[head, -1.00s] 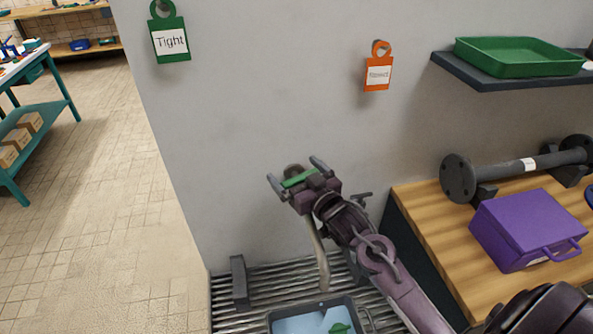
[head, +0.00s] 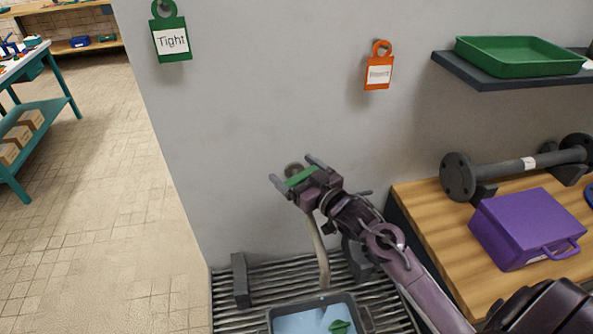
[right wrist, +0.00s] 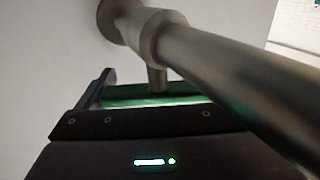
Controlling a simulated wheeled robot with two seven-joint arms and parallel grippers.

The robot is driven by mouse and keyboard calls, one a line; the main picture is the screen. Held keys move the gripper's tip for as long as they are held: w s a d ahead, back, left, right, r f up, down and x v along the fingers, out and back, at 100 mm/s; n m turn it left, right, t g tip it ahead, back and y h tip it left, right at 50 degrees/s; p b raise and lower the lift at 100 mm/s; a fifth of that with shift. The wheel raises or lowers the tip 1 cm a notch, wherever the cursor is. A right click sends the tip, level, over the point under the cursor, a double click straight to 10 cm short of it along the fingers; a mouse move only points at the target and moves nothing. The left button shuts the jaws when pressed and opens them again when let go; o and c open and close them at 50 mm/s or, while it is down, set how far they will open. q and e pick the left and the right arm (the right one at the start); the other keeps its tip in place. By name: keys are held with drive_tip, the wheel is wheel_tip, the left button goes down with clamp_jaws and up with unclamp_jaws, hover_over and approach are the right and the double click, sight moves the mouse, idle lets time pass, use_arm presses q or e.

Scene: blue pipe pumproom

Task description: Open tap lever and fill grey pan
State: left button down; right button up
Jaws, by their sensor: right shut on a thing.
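The tap has a green lever (head: 301,177) at its top and a bare metal spout (head: 320,255) curving down the wall. My right gripper (head: 291,167) is shut on the lever, with one finger on each side. In the right wrist view the green lever (right wrist: 150,95) lies across the jaw behind the metal pipe, which hides the far finger. The grey pan (head: 272,318) stands below the spout, cut off by the bottom edge. Its inside looks light blue, and a green object (head: 340,327) shows in it. I cannot make out a water stream. My left gripper is out of view.
The pan stands on a ribbed metal grate (head: 235,315) with a dark upright block (head: 240,280) at left. A wooden counter (head: 425,215) at right holds a purple box (head: 527,228) and a flanged pipe (head: 515,168). Tags hang on the wall above.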

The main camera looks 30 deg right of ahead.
sight(305, 178)
drive_tip(key=o, duration=0.7)
drive_tip(key=b+v, duration=0.1)
drive_tip(key=v, duration=0.5)
drive_tip(key=shift+s+f+b, duration=0.1)
drive_tip(key=shift+s+b, duration=0.1)
drive_tip(key=shift+b, duration=0.15)
drive_tip(key=shift+s+d, duration=0.2)
drive_tip(key=shift+s, duration=0.5)
